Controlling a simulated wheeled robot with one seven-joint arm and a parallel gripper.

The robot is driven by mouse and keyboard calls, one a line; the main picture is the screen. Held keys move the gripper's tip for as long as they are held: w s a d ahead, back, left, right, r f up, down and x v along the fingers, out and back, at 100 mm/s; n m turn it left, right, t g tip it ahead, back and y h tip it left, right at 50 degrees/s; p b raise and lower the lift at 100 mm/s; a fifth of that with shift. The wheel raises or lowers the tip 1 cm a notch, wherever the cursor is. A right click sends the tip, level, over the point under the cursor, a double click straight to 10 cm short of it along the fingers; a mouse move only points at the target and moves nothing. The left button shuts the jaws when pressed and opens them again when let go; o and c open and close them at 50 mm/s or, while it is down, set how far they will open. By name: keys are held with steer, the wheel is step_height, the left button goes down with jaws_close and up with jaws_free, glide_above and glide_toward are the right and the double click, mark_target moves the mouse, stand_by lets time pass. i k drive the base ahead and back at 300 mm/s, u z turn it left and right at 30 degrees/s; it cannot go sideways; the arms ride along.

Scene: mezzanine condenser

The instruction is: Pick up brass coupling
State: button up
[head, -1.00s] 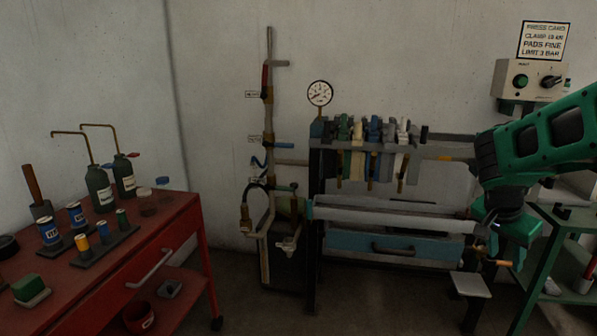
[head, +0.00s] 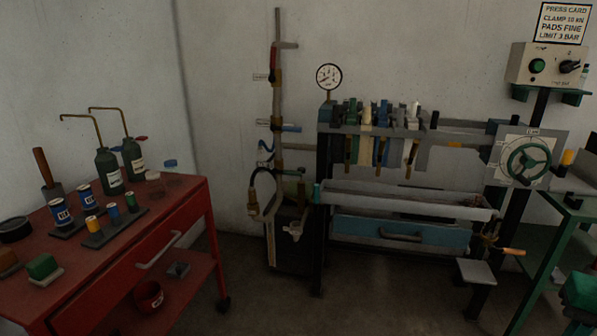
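A hose on the wall pipe ends in a small brass-coloured fitting (head: 253,205), left of the plate press. It may be the brass coupling, but I cannot tell for sure at this size. Another small brass-coloured part (head: 490,238) shows below the right end of the grey trough. A green part of my arm shows at the lower right edge. My gripper's fingers are not visible, so what it holds, if anything, is hidden.
A red cart (head: 190,215) with bottles, cans and small blocks stands at left. The plate press has a grey trough (head: 400,200) and a blue drawer (head: 400,232). A green stand (head: 548,265) is at right. The floor between cart and press looks clear.

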mark_target(252, 196)
steer(key=z, duration=1.65)
steer(key=k, duration=1)
steer(key=u, duration=1.8)
steer(key=i, duration=1)
